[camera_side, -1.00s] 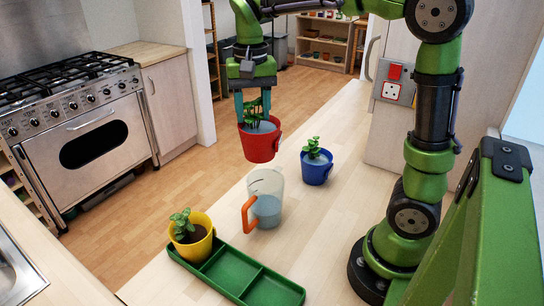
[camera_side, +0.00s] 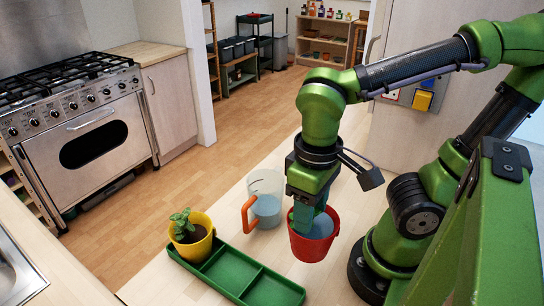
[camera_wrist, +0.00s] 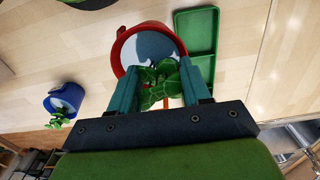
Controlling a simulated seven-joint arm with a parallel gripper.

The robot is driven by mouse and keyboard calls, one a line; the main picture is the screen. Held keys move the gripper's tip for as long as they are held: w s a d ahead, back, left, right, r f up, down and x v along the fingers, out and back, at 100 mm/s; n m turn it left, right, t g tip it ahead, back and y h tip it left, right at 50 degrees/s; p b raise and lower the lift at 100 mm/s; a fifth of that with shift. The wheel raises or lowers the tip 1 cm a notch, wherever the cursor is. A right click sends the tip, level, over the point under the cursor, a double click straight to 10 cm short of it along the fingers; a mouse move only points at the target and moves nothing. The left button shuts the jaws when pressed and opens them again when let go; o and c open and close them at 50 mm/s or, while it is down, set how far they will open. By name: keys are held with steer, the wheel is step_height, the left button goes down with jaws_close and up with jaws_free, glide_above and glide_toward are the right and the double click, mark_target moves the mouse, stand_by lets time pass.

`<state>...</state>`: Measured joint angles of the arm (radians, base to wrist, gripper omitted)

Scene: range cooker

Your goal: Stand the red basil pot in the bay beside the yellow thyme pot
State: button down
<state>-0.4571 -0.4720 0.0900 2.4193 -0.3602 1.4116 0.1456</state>
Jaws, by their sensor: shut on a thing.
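My gripper (camera_side: 306,216) is shut on the red basil pot (camera_side: 314,243) and holds it in the air, to the right of the green tray's (camera_side: 224,266) far end. In the wrist view my gripper (camera_wrist: 160,85) has its fingers either side of the basil leaves (camera_wrist: 160,82), with the red rim (camera_wrist: 120,50) beyond. The yellow thyme pot (camera_side: 191,243) stands in the tray's left end bay. The middle and right bays are empty. The tray also shows beyond the red pot in the wrist view (camera_wrist: 196,20); the thyme pot is not seen there.
A clear jug (camera_side: 266,192) with an orange handle stands behind the tray, left of my gripper. A blue pot (camera_wrist: 64,98) with a plant shows left in the wrist view; my arm hides it in the side view. The counter around the tray's front is clear.

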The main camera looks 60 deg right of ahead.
step_height(320, 180, down, 3)
steer(key=shift+r, duration=0.1)
steer(key=shift+w+a+f, duration=0.1)
steer(key=shift+f, duration=0.2)
steer(key=w+a+f, duration=0.2)
steer(key=w+a, duration=0.2)
steer(key=w, duration=0.2)
steer(key=w+a+f, duration=0.3)
steer(key=w+a, duration=0.1)
steer(key=w, duration=0.3)
steer(key=shift+w+a, duration=0.15)
steer(key=shift+a, duration=0.15)
steer(key=shift+f, duration=0.1)
steer(key=shift+f, duration=0.15)
steer(key=c, duration=0.5)
jaws_free()
